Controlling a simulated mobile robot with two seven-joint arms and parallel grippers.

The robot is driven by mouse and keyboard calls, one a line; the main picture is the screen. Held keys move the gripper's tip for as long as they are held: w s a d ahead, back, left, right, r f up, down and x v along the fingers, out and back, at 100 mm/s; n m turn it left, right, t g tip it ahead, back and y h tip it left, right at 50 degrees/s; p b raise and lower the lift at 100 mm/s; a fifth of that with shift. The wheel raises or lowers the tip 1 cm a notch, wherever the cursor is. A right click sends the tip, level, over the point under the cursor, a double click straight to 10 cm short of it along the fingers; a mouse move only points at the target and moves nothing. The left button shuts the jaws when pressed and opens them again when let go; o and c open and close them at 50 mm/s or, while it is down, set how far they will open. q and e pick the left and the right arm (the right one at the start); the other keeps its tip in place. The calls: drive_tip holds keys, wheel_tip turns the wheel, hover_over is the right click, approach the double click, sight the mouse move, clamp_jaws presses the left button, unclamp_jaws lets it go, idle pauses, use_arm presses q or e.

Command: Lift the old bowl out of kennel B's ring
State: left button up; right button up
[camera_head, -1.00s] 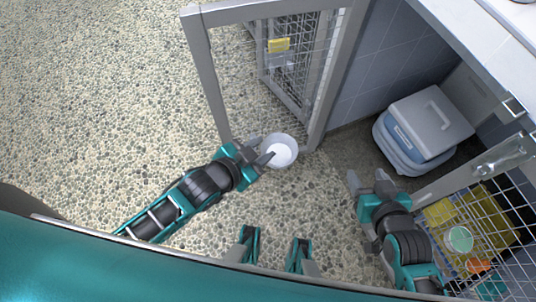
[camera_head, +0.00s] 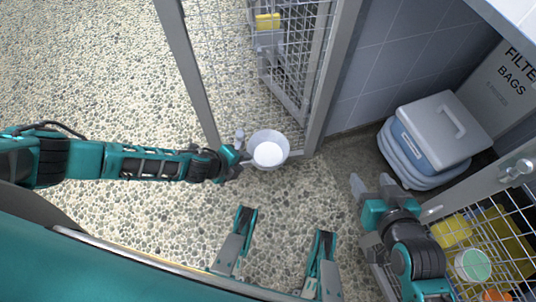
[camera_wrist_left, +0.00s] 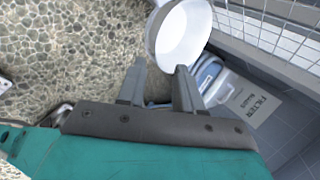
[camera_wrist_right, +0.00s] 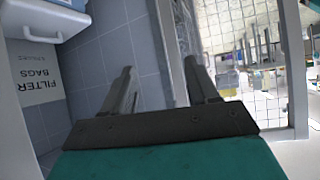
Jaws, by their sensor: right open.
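The white bowl (camera_head: 268,150) is at the foot of the open mesh gate, with a bright white inside. It also shows at the top of the left wrist view (camera_wrist_left: 182,35), tilted in that picture. I make out no ring under it. My left gripper (camera_head: 243,146) is at the bowl's left edge. Its fingers (camera_wrist_left: 160,65) are part-way apart at the near rim; whether they pinch the wall I cannot tell. My right gripper (camera_head: 371,183) is open and empty, right of the bowl and in front of the bin; its fingers (camera_wrist_right: 160,68) stand wide apart.
A blue-and-grey lidded bin (camera_head: 430,135) sits by the tiled wall (camera_head: 385,55). At lower right a wire basket (camera_head: 440,209) holds yellow items and a green-topped tub (camera_head: 473,265). Pebbled floor at left is clear.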

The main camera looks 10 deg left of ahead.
sight(255, 161)
use_arm(q)
drive_tip(key=b+x, duration=0.1)
drive_tip(key=x, duration=0.1)
drive_tip(key=b+x, duration=0.1)
drive_tip(key=x, duration=0.1)
drive_tip(key=a+b+x, duration=0.1)
drive_tip(key=b+x, duration=0.1)
drive_tip(key=x, duration=0.1)
drive_tip(key=shift+s+f, duration=0.1)
drive_tip(key=shift+f, duration=0.15)
drive_tip(key=shift+d+f+b, duration=0.1)
drive_tip(key=shift+f+b, duration=0.1)
drive_tip(key=shift+b, duration=0.1)
drive_tip(key=shift+w, duration=0.25)
clamp_jaws()
use_arm(e)
drive_tip(key=shift+w+a+f+y, duration=0.2)
drive_tip(key=shift+a+f, duration=0.15)
drive_tip(key=shift+f, duration=0.2)
drive_tip(key=shift+w+a+f+y, duration=0.1)
drive_tip(key=shift+a+f+y, duration=0.15)
drive_tip(key=shift+f, duration=0.25)
drive_tip(key=shift+s+f, duration=0.1)
